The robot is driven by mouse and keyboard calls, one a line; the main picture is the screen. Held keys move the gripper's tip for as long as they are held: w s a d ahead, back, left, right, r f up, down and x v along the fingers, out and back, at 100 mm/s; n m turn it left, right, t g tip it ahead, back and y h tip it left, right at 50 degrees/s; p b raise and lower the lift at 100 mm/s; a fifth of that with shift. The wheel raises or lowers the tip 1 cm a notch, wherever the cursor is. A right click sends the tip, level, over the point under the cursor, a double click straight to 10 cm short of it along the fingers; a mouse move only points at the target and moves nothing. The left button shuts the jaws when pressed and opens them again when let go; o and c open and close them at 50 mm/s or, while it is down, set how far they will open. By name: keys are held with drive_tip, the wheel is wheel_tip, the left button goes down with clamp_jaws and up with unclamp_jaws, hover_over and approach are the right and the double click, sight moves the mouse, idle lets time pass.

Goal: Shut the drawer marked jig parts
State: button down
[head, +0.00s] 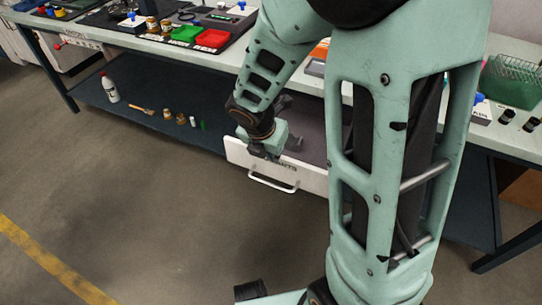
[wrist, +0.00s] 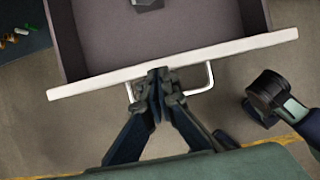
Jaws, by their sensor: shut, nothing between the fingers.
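The drawer (head: 236,151) stands open under the bench, its white front facing out. Its label is partly covered by my gripper; only the last letters show, seemingly "ARTS". A white bar handle (head: 272,184) is on the front. In the wrist view the drawer front (wrist: 245,48) crosses the picture, with the grey inside beyond it and the handle (wrist: 209,80) below. My gripper (head: 266,153) is shut and empty at the drawer front. In the wrist view its fingertips (wrist: 160,76) overlap the front's middle by the handle; I cannot tell whether they touch.
A dark item (wrist: 147,4) lies inside the drawer. The bench top (head: 120,38) carries a green bin (head: 187,33) and a red bin (head: 212,38). A white bottle (head: 110,89) and a brush (head: 142,109) are on the lower shelf (head: 90,97). The floor in front is clear.

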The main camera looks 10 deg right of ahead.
drive_tip(key=w+d+p, duration=1.1)
drive_tip(key=w+p, duration=0.1)
drive_tip(key=w, duration=0.4)
drive_tip(key=shift+d, duration=0.35)
drive_tip(key=shift+a, duration=0.1)
